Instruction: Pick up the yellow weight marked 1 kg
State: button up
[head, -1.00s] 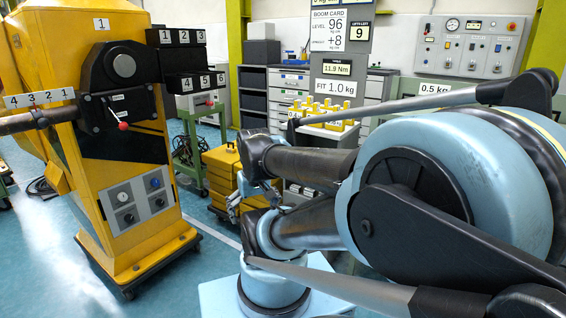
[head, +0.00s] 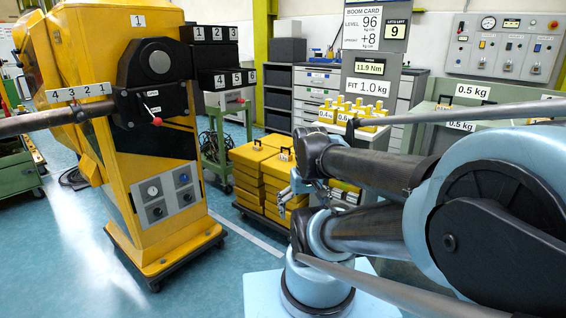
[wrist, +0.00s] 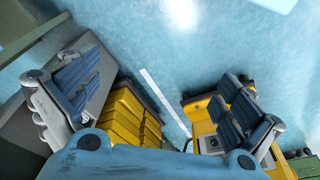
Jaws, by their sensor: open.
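Several small yellow weights (head: 360,111) stand in a row on a light tray or bench behind my arm in the head view. Tags of about 0.4 and 0.6 show at the left of the row. I cannot pick out the 1 kg mark on any of them, and my arm hides part of this area. My gripper (head: 286,196) is empty, in front of the stacked yellow blocks and apart from the row of weights. In the wrist view its two fingers (wrist: 160,98) are spread wide, with only floor and distant blocks between them.
Stacked yellow blocks (head: 250,160) stand on a low base behind my gripper. A yellow machine (head: 150,150) with a lever and a horizontal bar is at left. A green cart (head: 216,150) stands between. A sign (head: 368,87) reads FIT 1.0 kg. Blue floor (head: 90,235) is clear at front left.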

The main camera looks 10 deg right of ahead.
aim_at(287, 157)
jog(key=k, duration=0.55)
jog(key=u, duration=0.45)
jog(key=i, duration=2)
jog(key=z, duration=1)
